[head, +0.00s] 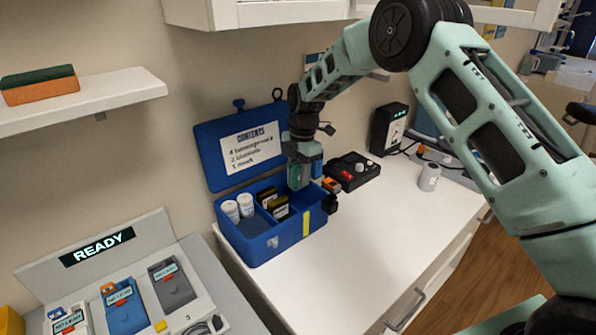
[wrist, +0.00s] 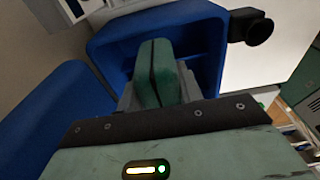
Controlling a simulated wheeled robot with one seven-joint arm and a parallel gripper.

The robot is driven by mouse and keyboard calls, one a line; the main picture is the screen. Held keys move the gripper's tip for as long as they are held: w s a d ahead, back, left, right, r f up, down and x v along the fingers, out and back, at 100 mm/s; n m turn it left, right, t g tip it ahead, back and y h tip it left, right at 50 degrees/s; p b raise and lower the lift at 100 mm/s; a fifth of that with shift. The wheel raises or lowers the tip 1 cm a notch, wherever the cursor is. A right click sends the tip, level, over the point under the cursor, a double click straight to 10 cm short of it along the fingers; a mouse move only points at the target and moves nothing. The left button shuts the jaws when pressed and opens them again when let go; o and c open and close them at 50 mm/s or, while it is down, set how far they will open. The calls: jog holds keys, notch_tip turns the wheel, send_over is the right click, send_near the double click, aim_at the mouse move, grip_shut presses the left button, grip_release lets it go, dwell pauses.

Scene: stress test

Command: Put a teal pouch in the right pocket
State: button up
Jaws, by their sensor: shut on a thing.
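My gripper (head: 303,157) is shut on a teal pouch (wrist: 154,66), which stands between its grey fingers; my gripper also shows in the wrist view (wrist: 158,92). In the head view the teal pouch (head: 299,176) hangs over the right end of the open blue case (head: 268,250). The case's blue walls surround the pouch in the wrist view. Two white bottles (head: 238,208) stand in the left part of the case, with dark, yellow-edged packs (head: 273,201) in the middle. The right pocket's floor is hidden, and I cannot tell whether the pouch touches it.
The raised lid (head: 238,148) bears a contents list and stands behind the case. A black device with knobs (head: 353,171) and a white cup (head: 429,177) are to the right. The white counter (head: 345,250) is clear in front. A panel reading READY (head: 97,246) is at left.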

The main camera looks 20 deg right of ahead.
jog(key=shift+f+b, duration=2.35)
jog(key=shift+f, duration=2)
jog(key=o, duration=1.1)
jog(key=shift+o, duration=0.2)
jog(key=r+b, duration=0.1)
jog(key=r, duration=0.4)
jog(key=d+r+b, duration=0.1)
jog(key=r, duration=0.5)
jog(key=d+r, duration=0.1)
jog(key=r, duration=0.5)
jog(key=shift+w+r+b, duration=0.15)
jog(key=shift+w+b, duration=0.25)
